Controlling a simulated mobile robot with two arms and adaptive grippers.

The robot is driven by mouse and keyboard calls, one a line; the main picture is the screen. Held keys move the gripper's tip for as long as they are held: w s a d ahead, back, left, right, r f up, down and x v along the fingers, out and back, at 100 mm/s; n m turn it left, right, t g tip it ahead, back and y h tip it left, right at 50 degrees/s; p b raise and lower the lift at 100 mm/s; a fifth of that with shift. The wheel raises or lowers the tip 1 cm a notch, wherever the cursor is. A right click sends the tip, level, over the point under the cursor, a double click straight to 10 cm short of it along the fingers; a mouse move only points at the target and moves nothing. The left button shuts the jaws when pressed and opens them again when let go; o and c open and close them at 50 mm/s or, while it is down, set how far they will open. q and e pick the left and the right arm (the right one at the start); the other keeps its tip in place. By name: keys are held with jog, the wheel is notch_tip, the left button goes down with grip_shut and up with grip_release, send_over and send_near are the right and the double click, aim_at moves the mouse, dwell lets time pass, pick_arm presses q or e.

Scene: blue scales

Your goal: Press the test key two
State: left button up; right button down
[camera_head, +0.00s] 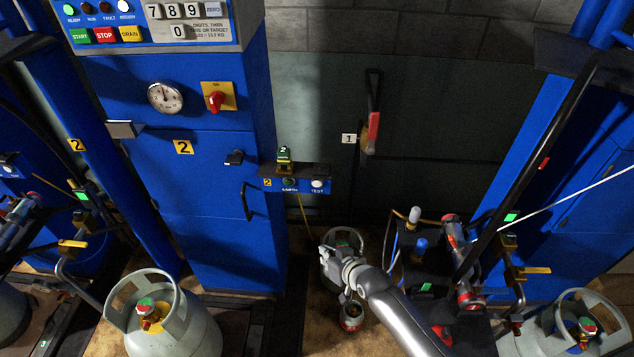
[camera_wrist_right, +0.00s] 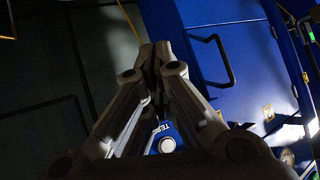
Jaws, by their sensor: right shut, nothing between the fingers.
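The test key is a round white button (camera_head: 317,184) labelled TEST on the blue key box (camera_head: 299,186) marked 2, which sticks out from the blue cabinet. A lamp (camera_head: 289,182) sits beside it. In the right wrist view the white test key (camera_wrist_right: 167,146) shows between my finger links, with its label just above it. My right gripper (camera_head: 328,252) is in front of and below the box in the head view, apart from the key. Its fingertips (camera_wrist_right: 155,50) are together and empty. My left gripper is not in view.
A blue cabinet (camera_head: 228,180) with a gauge (camera_head: 165,97) and red switch (camera_head: 215,101) stands left of the box. Grey gas cylinders (camera_head: 178,328) stand on the floor. A red-handled lever (camera_head: 373,132) is on the back wall. Hoses and a frame fill the right.

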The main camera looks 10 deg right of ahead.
aim_at(317, 183)
jog(key=w+a+r+t+y, duration=0.1)
jog(key=w+a+r, duration=0.1)
jog(key=r, duration=0.8)
jog(key=shift+w, duration=0.9)
jog(key=shift+w, duration=0.1)
jog(key=w+d+b, duration=0.2)
jog(key=w+b, duration=0.3)
jog(key=w, duration=0.3)
jog(key=shift+d, duration=0.3)
jog(key=shift+w, duration=0.2)
jog(key=shift+w+d+b, duration=0.15)
jog(key=shift+w+b, duration=0.15)
